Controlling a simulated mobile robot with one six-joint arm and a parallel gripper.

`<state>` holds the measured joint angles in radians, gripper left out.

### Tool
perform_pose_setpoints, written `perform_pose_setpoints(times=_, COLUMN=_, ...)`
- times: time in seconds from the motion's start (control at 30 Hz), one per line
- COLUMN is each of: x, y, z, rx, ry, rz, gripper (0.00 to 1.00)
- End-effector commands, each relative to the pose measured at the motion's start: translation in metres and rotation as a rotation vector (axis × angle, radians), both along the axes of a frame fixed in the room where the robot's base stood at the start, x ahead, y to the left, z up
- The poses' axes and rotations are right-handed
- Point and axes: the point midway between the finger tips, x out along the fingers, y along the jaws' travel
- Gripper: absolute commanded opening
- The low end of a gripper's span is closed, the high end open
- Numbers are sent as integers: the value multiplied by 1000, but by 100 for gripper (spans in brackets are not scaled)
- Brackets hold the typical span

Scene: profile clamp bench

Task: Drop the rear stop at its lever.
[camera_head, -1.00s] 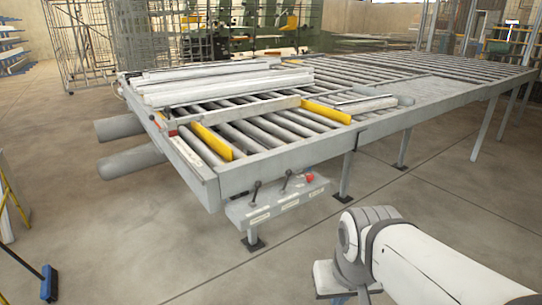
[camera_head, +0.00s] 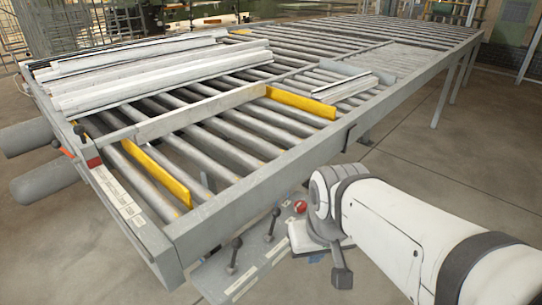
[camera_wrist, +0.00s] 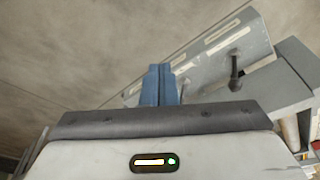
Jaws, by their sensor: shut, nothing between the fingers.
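Two dark levers, a nearer one (camera_head: 235,254) and a farther one (camera_head: 271,226), stand on a grey labelled control panel (camera_head: 222,274) below the roller table's near edge. The label wording is too small to read. Yellow stop plates stand up between the rollers: a left one (camera_head: 155,172) and a right one (camera_head: 300,103). I cannot tell which is the rear stop. My gripper (camera_head: 318,257) is beside the panel's right end. In the wrist view, its blue fingers (camera_wrist: 158,84) are shut and empty. They overlap the panel's edge in that picture; a dark lever (camera_wrist: 235,72) shows to their right.
A red button (camera_head: 300,206) sits on the panel close to my arm. The roller table's grey frame (camera_head: 250,188) overhangs the panel. Long pale profiles (camera_head: 155,75) lie on the rollers. Open floor (camera_head: 445,155) lies right of the table.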

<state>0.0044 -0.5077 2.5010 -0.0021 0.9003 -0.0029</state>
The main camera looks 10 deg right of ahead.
Motion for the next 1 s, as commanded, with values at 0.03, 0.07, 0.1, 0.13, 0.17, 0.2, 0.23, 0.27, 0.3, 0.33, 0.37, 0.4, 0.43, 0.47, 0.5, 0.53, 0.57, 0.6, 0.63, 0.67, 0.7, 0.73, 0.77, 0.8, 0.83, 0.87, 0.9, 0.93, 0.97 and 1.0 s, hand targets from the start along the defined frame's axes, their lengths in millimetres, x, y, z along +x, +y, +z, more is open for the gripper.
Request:
perform_pose_setpoints(times=0.03, x=0, y=0, z=0, rx=0, ry=0, rz=0, gripper=0)
perform_pose_setpoints(times=0.07, x=0, y=0, z=0, rx=0, ry=0, rz=0, gripper=0)
perform_pose_setpoints(times=0.1, x=0, y=0, z=0, rx=0, ry=0, rz=0, gripper=0)
perform_pose_setpoints(times=0.13, x=0, y=0, z=0, rx=0, ry=0, rz=0, gripper=0)
perform_pose_setpoints(times=0.17, x=0, y=0, z=0, rx=0, ry=0, rz=0, gripper=0)
perform_pose_setpoints(times=0.2, x=0, y=0, z=0, rx=0, ry=0, rz=1, gripper=0)
perform_pose_setpoints(times=0.23, x=0, y=0, z=0, rx=0, ry=0, rz=1, gripper=0)
perform_pose_setpoints(times=0.27, x=0, y=0, z=0, rx=0, ry=-1, rz=1, gripper=0)
perform_pose_setpoints(times=0.3, x=0, y=0, z=0, rx=0, ry=0, rz=1, gripper=0)
perform_pose_setpoints(times=0.33, x=0, y=0, z=0, rx=0, ry=0, rz=1, gripper=0)
perform_pose_setpoints(times=0.37, x=0, y=0, z=0, rx=0, ry=0, rz=0, gripper=0)
perform_pose_setpoints(times=0.4, x=0, y=0, z=1, rx=1, ry=1, rz=-1, gripper=0)
perform_pose_setpoints(times=0.43, x=2, y=0, z=1, rx=2, ry=2, rz=-5, gripper=0)
perform_pose_setpoints(times=0.47, x=4, y=0, z=3, rx=5, ry=5, rz=-10, gripper=0)
perform_pose_setpoints(times=0.5, x=9, y=0, z=5, rx=9, ry=9, rz=-23, gripper=0)
perform_pose_setpoints(times=0.53, x=13, y=0, z=7, rx=14, ry=16, rz=-35, gripper=0)
perform_pose_setpoints(times=0.57, x=19, y=-4, z=11, rx=20, ry=23, rz=-49, gripper=0)
perform_pose_setpoints(times=0.6, x=28, y=-10, z=15, rx=31, ry=36, rz=-71, gripper=0)
perform_pose_setpoints(times=0.63, x=37, y=-12, z=18, rx=40, ry=47, rz=-95, gripper=0)
perform_pose_setpoints(times=0.67, x=47, y=-13, z=21, rx=50, ry=57, rz=-123, gripper=0)
perform_pose_setpoints(times=0.7, x=61, y=-13, z=26, rx=65, ry=74, rz=-164, gripper=0)
perform_pose_setpoints(times=0.73, x=73, y=-14, z=28, rx=76, ry=89, rz=-196, gripper=0)
perform_pose_setpoints(times=0.77, x=85, y=-14, z=30, rx=86, ry=104, rz=-229, gripper=0)
perform_pose_setpoints(times=0.8, x=101, y=-15, z=33, rx=100, ry=122, rz=-274, gripper=0)
perform_pose_setpoints(times=0.83, x=114, y=-16, z=33, rx=112, ry=137, rz=-309, gripper=0)
perform_pose_setpoints(times=0.87, x=126, y=-17, z=34, rx=123, ry=151, rz=-343, gripper=0)
perform_pose_setpoints(times=0.9, x=141, y=-18, z=33, rx=135, ry=170, rz=-390, gripper=0)
perform_pose_setpoints(times=0.93, x=153, y=-20, z=32, rx=145, ry=184, rz=-422, gripper=0)
perform_pose_setpoints(times=0.97, x=165, y=-21, z=31, rx=154, ry=198, rz=-455, gripper=0)
perform_pose_setpoints(times=1.0, x=179, y=-22, z=28, rx=165, ry=216, rz=-498, gripper=0)
